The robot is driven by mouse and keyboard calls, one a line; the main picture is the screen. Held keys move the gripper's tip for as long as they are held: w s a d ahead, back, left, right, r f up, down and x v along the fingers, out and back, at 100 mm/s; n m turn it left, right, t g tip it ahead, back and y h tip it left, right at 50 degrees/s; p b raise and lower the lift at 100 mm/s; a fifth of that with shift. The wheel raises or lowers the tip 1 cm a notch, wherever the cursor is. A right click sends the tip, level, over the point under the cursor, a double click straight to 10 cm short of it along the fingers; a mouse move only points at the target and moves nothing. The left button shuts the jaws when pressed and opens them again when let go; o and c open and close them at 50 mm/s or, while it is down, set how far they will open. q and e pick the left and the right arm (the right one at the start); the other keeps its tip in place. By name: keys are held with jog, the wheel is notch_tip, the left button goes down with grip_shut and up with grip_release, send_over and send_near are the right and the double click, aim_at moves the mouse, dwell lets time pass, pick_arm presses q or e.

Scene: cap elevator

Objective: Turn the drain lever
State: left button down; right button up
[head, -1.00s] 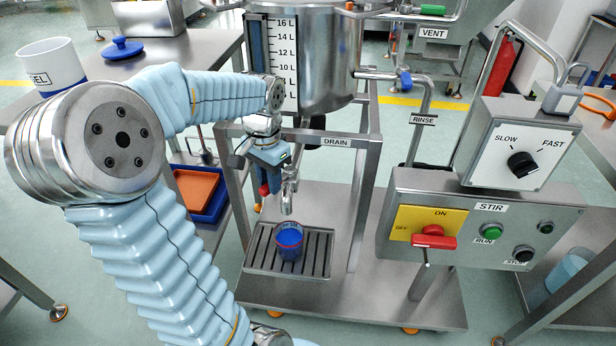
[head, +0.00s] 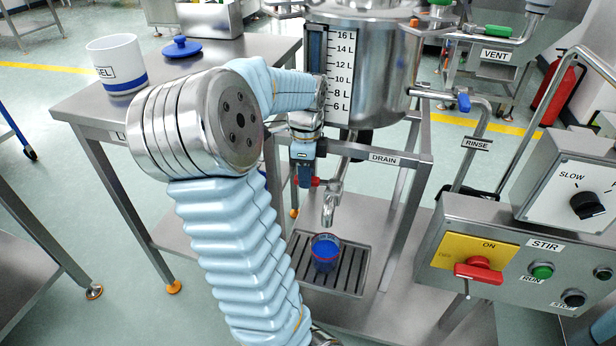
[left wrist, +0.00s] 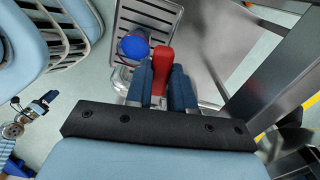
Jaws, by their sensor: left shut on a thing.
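The drain lever is a red handle that shows between my left fingers in the left wrist view (left wrist: 159,68). In the head view only a small red part of it (head: 316,181) shows beside the gripper. My left gripper (head: 303,176) is shut on it, with a dark blue finger on each side. The metal drain spout (head: 330,207) points down just right of the gripper. A clear cup with blue liquid and a red line (head: 325,253) stands below it. The valve body is partly hidden. My right gripper is not in view.
The cup stands on a slotted drip tray (head: 300,279). The steel tank (head: 375,70) rises behind, with the frame post (head: 402,215) right of the spout. A control box (head: 520,265) stands to the right. A side table (head: 115,112) with a white container is at left.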

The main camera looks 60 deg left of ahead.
pick_arm(q)
jog(key=shift+w+a+m, duration=0.4)
jog(key=shift+m, duration=0.4)
jog(key=c, duration=1)
grip_release()
jog(key=shift+o, duration=0.2)
notch_tip(320, 180, up, 14)
jog(key=p, duration=0.1)
jog(key=shift+f, duration=0.1)
